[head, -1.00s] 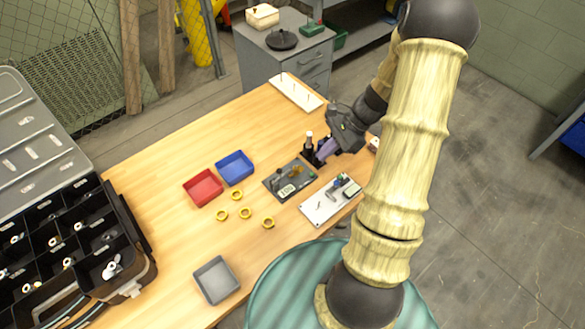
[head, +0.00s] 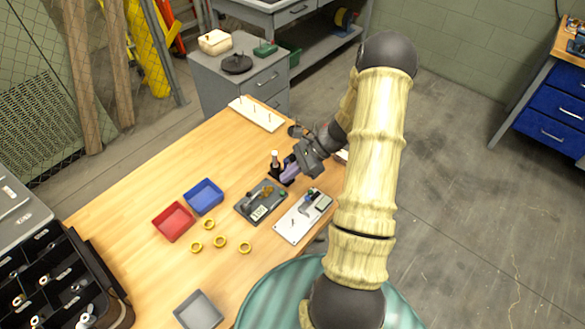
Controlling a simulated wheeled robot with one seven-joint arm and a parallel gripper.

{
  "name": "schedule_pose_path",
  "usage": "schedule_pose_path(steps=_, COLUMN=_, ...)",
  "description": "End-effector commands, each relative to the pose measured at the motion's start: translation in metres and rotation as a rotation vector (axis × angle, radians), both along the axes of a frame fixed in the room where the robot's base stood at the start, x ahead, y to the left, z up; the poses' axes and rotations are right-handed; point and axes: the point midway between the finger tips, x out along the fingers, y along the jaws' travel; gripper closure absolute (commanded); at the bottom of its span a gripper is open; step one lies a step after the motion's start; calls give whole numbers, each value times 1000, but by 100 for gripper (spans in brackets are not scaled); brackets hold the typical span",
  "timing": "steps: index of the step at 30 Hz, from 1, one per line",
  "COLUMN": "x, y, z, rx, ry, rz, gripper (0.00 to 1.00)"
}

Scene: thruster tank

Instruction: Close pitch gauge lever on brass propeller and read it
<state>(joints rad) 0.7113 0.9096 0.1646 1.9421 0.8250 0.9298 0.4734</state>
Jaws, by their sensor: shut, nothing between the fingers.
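A dark grey gauge plate (head: 250,212) lies on the wooden table with a small pale display (head: 259,212) at its front. A small brass piece (head: 267,190), which looks like the propeller, sits on this plate. The gauge lever is too small to make out, so I cannot tell whether it is open or closed. My gripper (head: 289,174) is just behind and to the right of the dark plate, beside a black bottle (head: 275,165). Its purple fingers are shut with nothing visible between them.
A white plate (head: 290,231) with small parts lies right of the dark plate. Red (head: 173,222) and blue (head: 204,197) trays, several yellow rings (head: 219,241) and a grey tray (head: 198,311) are to the left. A white pegged board (head: 256,113) lies at the back.

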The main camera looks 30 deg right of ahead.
Motion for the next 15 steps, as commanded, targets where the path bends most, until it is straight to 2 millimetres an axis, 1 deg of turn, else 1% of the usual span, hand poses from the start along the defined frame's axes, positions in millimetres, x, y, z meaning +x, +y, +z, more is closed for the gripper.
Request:
schedule_pose_path(steps=1, x=0, y=8, z=-5, rx=4, ry=3, rz=2, gripper=100)
schedule_pose_path(steps=9, x=5, y=45, z=-36, rx=4, ry=3, rz=3, gripper=100)
schedule_pose_path(steps=15, x=11, y=73, z=-32, rx=1, ry=0, rz=3, gripper=100)
